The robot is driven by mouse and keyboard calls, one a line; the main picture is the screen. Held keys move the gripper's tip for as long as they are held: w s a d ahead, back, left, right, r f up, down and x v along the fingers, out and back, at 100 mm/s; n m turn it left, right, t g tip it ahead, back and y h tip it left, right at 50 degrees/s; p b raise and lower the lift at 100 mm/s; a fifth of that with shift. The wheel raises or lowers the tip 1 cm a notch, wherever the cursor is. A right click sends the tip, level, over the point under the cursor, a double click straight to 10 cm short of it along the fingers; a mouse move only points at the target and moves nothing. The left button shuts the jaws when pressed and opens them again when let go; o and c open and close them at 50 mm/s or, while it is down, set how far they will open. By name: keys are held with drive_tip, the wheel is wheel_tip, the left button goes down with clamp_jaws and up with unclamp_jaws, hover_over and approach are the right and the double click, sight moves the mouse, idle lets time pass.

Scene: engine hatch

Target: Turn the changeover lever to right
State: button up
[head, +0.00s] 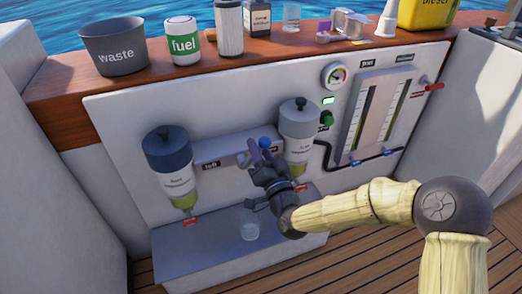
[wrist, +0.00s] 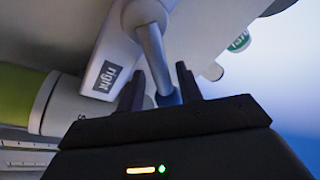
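The changeover lever is a grey rod with a blue knob (head: 266,143) on the grey bracket (head: 212,151) between the two filter bowls. In the wrist view the rod (wrist: 152,45) runs from the bracket down to the blue knob (wrist: 168,98), beside the "right" label (wrist: 106,77). My gripper (head: 264,158) is at the lever, partly hiding it in the head view. In the wrist view its two fingers (wrist: 162,88) stand apart on either side of the knob, with a gap visible on the left side.
The left filter (head: 168,160) and right filter (head: 298,130) hang on the white panel, the right one close to my gripper. A clear jar (head: 249,225) stands below on the grey step.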

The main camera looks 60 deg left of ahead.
drive_tip(key=shift+d, duration=0.1)
drive_tip(key=shift+d, duration=0.2)
drive_tip(key=p+v, duration=0.5)
drive_tip(key=v, duration=1.2)
drive_tip(key=shift+f, duration=0.15)
drive_tip(key=shift+w+a, duration=0.1)
drive_tip(key=shift+w, duration=0.1)
